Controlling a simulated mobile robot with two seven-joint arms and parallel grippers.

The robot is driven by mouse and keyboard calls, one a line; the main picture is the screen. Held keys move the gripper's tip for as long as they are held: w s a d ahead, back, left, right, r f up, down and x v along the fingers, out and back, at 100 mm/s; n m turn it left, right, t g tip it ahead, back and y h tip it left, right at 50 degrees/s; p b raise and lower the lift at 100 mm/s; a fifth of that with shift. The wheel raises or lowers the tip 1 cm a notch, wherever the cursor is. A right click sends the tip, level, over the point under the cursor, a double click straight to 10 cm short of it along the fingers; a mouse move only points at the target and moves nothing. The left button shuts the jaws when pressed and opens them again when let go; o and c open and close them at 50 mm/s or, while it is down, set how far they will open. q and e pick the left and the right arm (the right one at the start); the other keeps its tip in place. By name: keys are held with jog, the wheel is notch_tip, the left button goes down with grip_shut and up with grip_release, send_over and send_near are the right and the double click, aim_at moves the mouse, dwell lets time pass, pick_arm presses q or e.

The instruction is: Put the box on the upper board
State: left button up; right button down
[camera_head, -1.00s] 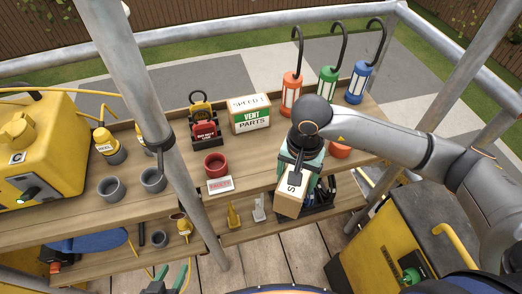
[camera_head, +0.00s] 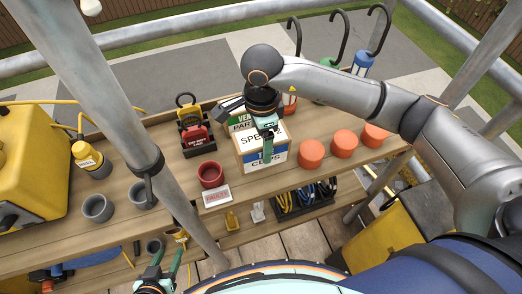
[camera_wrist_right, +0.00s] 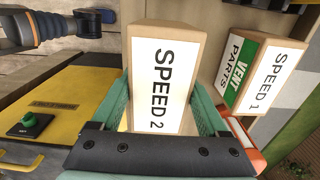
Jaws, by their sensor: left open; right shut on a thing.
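A box marked SPEED 2 (camera_wrist_right: 163,85), with a white top and a blue CLIPS front label (camera_head: 277,158), is between the green fingers of my right gripper (camera_head: 267,138). The gripper is shut on it from above. The box is over the upper board (camera_head: 330,175), just in front of the VENT PARTS box (camera_head: 238,122); I cannot tell if it touches the board. The VENT PARTS box also shows in the right wrist view (camera_wrist_right: 262,75). My left gripper (camera_head: 167,262) is open and empty at the bottom of the head view, near the lower board.
Several orange cups (camera_head: 312,152) stand right of the held box. A red cup (camera_head: 211,174), a white sign (camera_head: 216,196) and a red-and-black holder (camera_head: 195,135) stand to its left. A metal pole (camera_head: 130,130) crosses in front. Lanterns (camera_head: 361,64) stand behind.

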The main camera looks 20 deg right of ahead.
jog(key=shift+w+f, duration=0.1)
jog(key=shift+f, duration=2.2)
grip_release()
notch_tip(320, 180, up, 12)
jog(key=shift+r+b, duration=0.1)
jog(key=shift+b, duration=0.35)
